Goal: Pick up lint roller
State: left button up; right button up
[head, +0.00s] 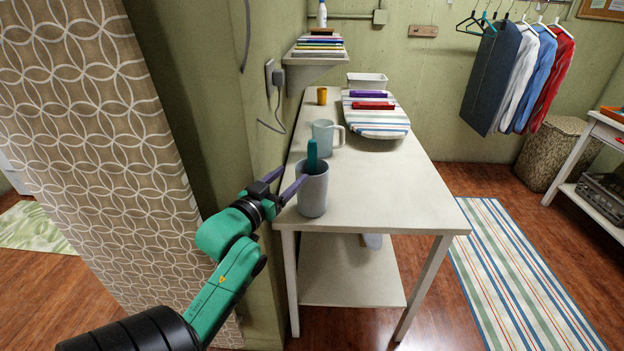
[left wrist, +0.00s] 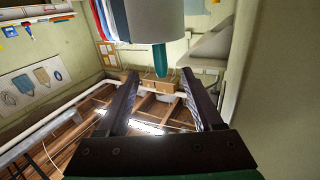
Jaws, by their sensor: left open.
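A teal handle (head: 312,157) stands up out of a grey cup (head: 314,192) at the near left corner of the white table. It looks like the lint roller's handle, but its lower part is hidden in the cup. My left gripper (head: 294,173) is open, just left of the cup, its fingers pointing toward it. In the left wrist view, the teal handle (left wrist: 164,60) and grey cup (left wrist: 154,20) appear upside down at the top, beyond the open fingers (left wrist: 160,75). Nothing is between the fingers. My right gripper is out of view.
A light blue mug (head: 325,136) stands just behind the cup. A striped ironing board (head: 378,124) with red and purple items lies farther back on the table (head: 400,185). The wall is close on the left. The table's right front is clear.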

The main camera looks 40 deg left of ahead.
aim_at(312, 146)
pick_arm(q)
jog(key=w+a+p, duration=0.2)
jog(key=w, duration=1.2)
jog(key=shift+a+p, duration=0.3)
jog(key=shift+p, duration=0.1)
jog(key=shift+r, duration=0.15)
grip_shut()
